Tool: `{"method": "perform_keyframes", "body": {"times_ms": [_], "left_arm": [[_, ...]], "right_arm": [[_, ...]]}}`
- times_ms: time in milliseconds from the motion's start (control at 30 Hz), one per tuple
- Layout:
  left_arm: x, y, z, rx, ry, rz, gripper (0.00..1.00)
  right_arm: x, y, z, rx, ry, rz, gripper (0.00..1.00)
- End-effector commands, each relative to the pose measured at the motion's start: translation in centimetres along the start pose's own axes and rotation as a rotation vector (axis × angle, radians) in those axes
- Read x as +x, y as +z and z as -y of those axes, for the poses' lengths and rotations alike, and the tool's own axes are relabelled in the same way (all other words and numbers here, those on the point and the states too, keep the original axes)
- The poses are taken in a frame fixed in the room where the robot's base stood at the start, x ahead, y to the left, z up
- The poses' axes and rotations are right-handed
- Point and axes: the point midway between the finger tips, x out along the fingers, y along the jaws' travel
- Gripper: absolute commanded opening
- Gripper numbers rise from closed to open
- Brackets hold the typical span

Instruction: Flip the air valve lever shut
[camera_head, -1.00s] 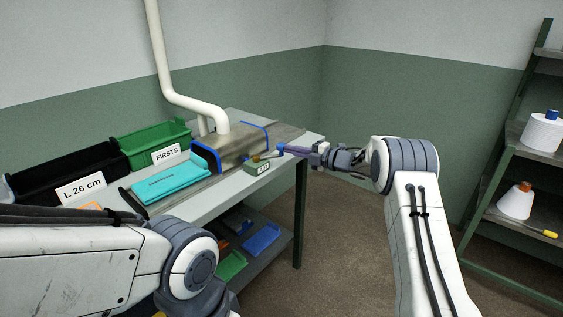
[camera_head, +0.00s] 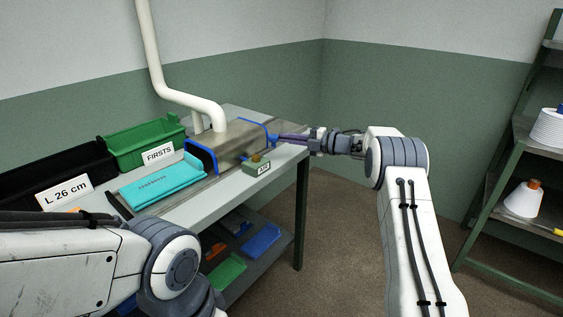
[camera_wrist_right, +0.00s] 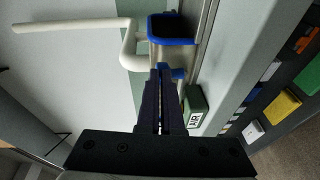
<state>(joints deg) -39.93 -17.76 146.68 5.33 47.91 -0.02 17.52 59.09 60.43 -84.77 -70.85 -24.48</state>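The air valve is a small green box (camera_head: 255,167) with an AIR label at the table's right front edge. A small yellowish fitting (camera_head: 257,157) sits on its top; I cannot make out the lever's position. The box also shows in the right wrist view (camera_wrist_right: 195,104), just right of the fingers. My right gripper (camera_head: 279,138) is beside and slightly behind the valve, near the hood's blue right end. My left gripper is out of view.
A metal hood (camera_head: 238,140) with blue end rims and a white pipe (camera_head: 152,60) stands behind the valve. A turquoise folded piece (camera_head: 163,183), a green FIRSTS bin (camera_head: 145,143) and a black bin (camera_head: 60,172) are left. A shelf rack (camera_head: 500,165) stands right.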

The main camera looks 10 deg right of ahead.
Motion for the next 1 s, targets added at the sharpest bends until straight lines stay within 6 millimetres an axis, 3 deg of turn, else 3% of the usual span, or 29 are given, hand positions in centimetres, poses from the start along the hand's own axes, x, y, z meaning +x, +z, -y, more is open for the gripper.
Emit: {"method": "perform_keyframes", "body": {"times_ms": [733,967,1000], "left_arm": [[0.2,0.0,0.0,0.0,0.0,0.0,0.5],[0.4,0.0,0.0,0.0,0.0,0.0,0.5],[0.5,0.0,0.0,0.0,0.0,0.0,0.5]], "right_arm": [[-1.0,0.6,-0.1,-0.001,0.002,0.02,0.0],[-3.2,0.5,-0.5,-0.003,0.005,0.014,0.0],[-4.1,1.5,-0.4,-0.005,0.005,0.016,0.0]]}}
